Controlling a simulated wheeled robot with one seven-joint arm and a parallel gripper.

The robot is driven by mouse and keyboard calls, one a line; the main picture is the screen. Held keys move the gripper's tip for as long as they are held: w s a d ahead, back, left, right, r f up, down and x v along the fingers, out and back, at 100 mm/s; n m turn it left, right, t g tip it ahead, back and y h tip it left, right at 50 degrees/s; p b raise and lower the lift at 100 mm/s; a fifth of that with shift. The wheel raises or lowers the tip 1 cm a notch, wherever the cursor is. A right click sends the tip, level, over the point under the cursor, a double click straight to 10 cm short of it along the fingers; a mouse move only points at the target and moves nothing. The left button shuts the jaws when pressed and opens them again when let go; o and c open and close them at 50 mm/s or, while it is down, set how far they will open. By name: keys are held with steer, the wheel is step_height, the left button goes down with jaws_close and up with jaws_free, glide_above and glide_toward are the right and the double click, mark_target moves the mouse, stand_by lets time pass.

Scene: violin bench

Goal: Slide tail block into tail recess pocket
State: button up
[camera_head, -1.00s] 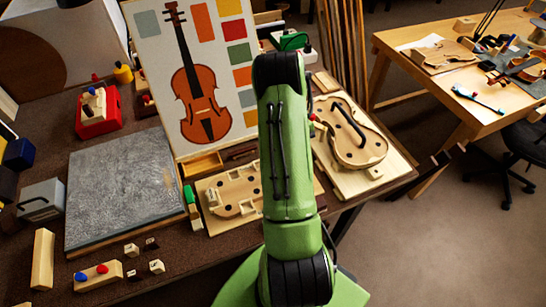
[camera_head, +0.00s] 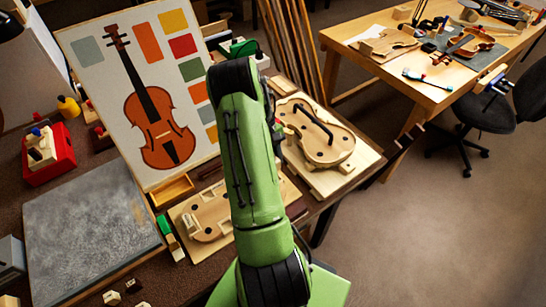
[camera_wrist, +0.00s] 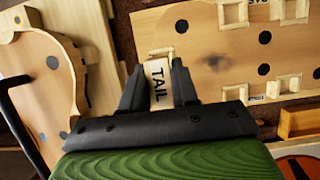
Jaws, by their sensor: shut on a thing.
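In the wrist view, my gripper (camera_wrist: 158,88) is shut on the tail block (camera_wrist: 158,72), a pale wooden block with "TAIL" printed on it. The block sits between the two black fingers. Beyond it lies the flat wooden form (camera_wrist: 215,45) with dark round holes and cut-out pockets along its edges. The tip of the block overlaps the form's near edge in this view; I cannot tell whether it touches or hovers. The form (camera_head: 207,217) also shows in the head view, where my green arm covers part of it and hides my gripper. The tail recess pocket is not clearly seen.
A violin-shaped body with a black handle (camera_head: 322,142) lies on a board to the right. A violin poster (camera_head: 150,90) stands behind. A small wooden tray (camera_head: 174,190) sits by the form. A grey slab (camera_head: 90,230) lies left. Another bench (camera_head: 440,80) stands back right.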

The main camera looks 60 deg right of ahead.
steer(key=shift+f+b, duration=1.3)
steer(key=shift+f, duration=1)
steer(key=shift+f+b, duration=0.6)
steer(key=shift+f, duration=0.3)
steer(key=o, duration=1.1)
steer(key=p+v, duration=0.3)
steer(key=v, duration=1.2)
steer(key=shift+w+r, duration=0.1)
steer(key=shift+r, duration=0.25)
